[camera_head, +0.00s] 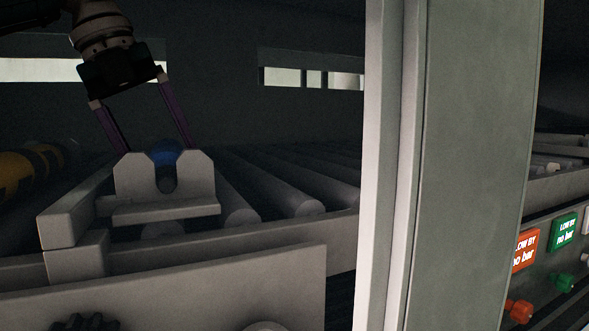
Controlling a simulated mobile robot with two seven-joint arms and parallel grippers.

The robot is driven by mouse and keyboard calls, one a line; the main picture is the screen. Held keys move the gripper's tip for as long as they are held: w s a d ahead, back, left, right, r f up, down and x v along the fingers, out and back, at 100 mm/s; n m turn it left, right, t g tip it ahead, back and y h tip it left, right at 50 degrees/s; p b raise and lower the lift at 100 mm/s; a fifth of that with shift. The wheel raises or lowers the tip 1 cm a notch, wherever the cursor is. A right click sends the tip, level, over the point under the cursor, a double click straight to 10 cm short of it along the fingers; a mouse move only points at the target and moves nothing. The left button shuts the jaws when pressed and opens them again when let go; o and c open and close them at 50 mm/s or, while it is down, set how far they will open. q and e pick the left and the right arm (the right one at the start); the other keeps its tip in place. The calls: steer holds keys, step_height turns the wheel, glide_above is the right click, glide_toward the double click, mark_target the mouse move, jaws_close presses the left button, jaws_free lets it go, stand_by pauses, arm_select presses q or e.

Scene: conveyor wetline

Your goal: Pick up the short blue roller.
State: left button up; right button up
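The short blue roller (165,155) shows as a dark blue rounded end behind the notch of a grey bracket (190,190) on the conveyor. Most of the roller is hidden by the bracket. My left gripper (158,148) comes down from the upper left, with its two purple fingers spread wide. One finger is on each side of the roller, with their tips low behind the bracket's top. I see no contact between fingers and roller. My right gripper is not in view.
Grey rollers (285,190) run along the conveyor to the right of the bracket. A wide upright post (460,150) blocks the right side. Red (525,251) and green (564,231) signs are beyond it. A yellow and black cylinder (20,172) lies at the left.

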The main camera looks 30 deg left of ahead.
arm_select(q)
steer(key=shift+w+d+f, duration=0.15)
steer(key=shift+f, duration=0.25)
steer(key=shift+c, duration=0.2)
steer(key=shift+r, duration=0.1)
jaws_close()
